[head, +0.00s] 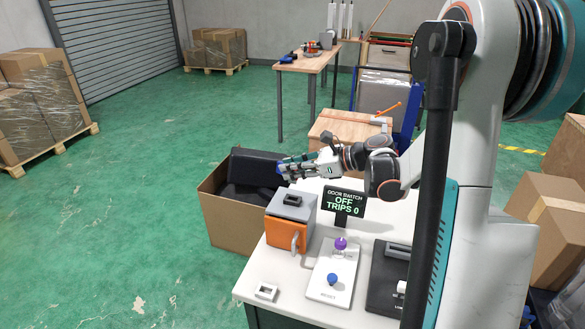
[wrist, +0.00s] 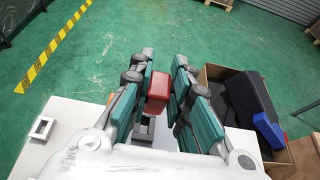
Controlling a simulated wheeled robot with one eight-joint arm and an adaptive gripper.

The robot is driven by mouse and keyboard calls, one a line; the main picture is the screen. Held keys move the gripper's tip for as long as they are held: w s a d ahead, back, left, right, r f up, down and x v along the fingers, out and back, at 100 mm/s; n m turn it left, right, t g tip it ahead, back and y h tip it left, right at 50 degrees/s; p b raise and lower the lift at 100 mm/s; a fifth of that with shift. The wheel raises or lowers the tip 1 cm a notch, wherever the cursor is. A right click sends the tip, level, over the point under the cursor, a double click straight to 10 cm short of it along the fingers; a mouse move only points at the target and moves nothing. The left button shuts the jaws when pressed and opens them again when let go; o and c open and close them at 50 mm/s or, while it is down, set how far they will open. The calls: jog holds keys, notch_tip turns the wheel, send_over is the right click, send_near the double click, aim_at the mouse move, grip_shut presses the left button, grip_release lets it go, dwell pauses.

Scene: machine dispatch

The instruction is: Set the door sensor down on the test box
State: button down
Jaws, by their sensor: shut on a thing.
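A red block (wrist: 158,92), which I take to be the door sensor, is clamped between the two green-padded fingers of my gripper (wrist: 160,80) in the wrist view. In the head view my gripper (head: 287,169) is raised behind and above the test box (head: 288,232), and the red block cannot be made out there. The test box is orange with a grey top, and a dark rectangular frame (head: 292,200) sits on that top. In the wrist view a dark and grey part shows below the block, partly hidden by the fingers.
The white table also bears a display sign (head: 345,202) reading OFF, TRIPS 0, a white plate (head: 331,274) with purple and blue knobs, a black unit (head: 384,277) and a small white frame (head: 266,292).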

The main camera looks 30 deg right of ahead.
aim_at(293, 183)
jog(key=shift+f+b, duration=1.9)
jog(key=shift+f, duration=0.65)
jog(key=shift+f+b, duration=0.9)
jog(key=shift+f, duration=0.25)
jog(key=c, duration=1.4)
grip_release()
jog(key=shift+r, duration=0.1)
